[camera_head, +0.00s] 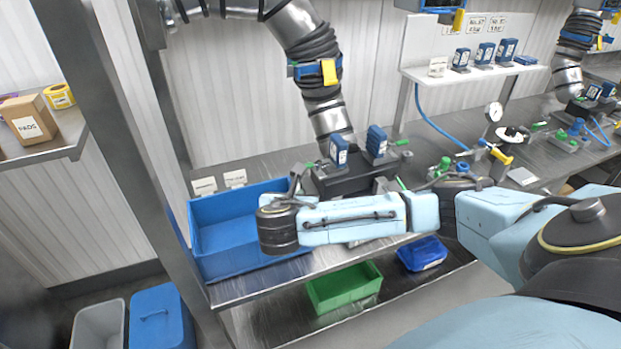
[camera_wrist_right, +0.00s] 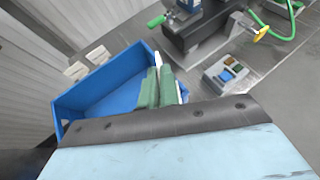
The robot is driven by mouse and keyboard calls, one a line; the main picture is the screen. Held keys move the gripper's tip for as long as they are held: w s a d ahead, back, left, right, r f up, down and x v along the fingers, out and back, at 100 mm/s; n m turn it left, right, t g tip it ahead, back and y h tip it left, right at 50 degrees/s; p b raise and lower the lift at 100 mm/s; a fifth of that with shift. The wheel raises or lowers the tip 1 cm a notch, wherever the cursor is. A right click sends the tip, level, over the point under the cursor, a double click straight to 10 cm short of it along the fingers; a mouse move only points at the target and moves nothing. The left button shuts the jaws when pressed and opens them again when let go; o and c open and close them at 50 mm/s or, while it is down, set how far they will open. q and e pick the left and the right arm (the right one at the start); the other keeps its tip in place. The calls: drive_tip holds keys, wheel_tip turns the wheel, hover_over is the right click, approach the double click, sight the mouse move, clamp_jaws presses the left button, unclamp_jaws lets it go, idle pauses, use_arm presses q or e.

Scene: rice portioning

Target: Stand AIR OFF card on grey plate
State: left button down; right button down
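My right gripper (camera_head: 296,180) is over the right end of the blue bin in the head view. In the right wrist view its two green fingers (camera_wrist_right: 158,88) are close together. A thin white piece (camera_wrist_right: 157,59), likely a card seen nearly edge-on, shows between and beyond the fingertips; its print is hidden. Two other white cards (camera_head: 204,186) (camera_head: 235,178) stand behind the blue bin, and they also show in the right wrist view (camera_wrist_right: 75,70); their lettering is too small to read. A pale grey plate (camera_head: 522,177) lies on the bench at right. My left gripper is out of view.
The blue bin (camera_head: 207,264) stands at the bench's left end. A dark fixture (camera_head: 345,185) with blue units is just behind my right gripper. A grey button box (camera_wrist_right: 228,74) sits to its right in the wrist view. Valves and a gauge (camera_head: 494,112) crowd the right bench.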

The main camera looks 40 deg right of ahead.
drive_tip(key=s+a+n+t+y, duration=0.2)
drive_tip(key=s+a+n+y, duration=0.1)
drive_tip(key=a, duration=0.4)
drive_tip(key=s+a+n+t+y, duration=0.1)
drive_tip(key=s+a+n+y, duration=0.2)
drive_tip(key=a+n+y, duration=0.3)
drive_tip(key=shift+s+a+t+y, duration=0.3)
drive_tip(key=shift+s+a+t, duration=0.1)
drive_tip(key=shift+a, duration=0.8)
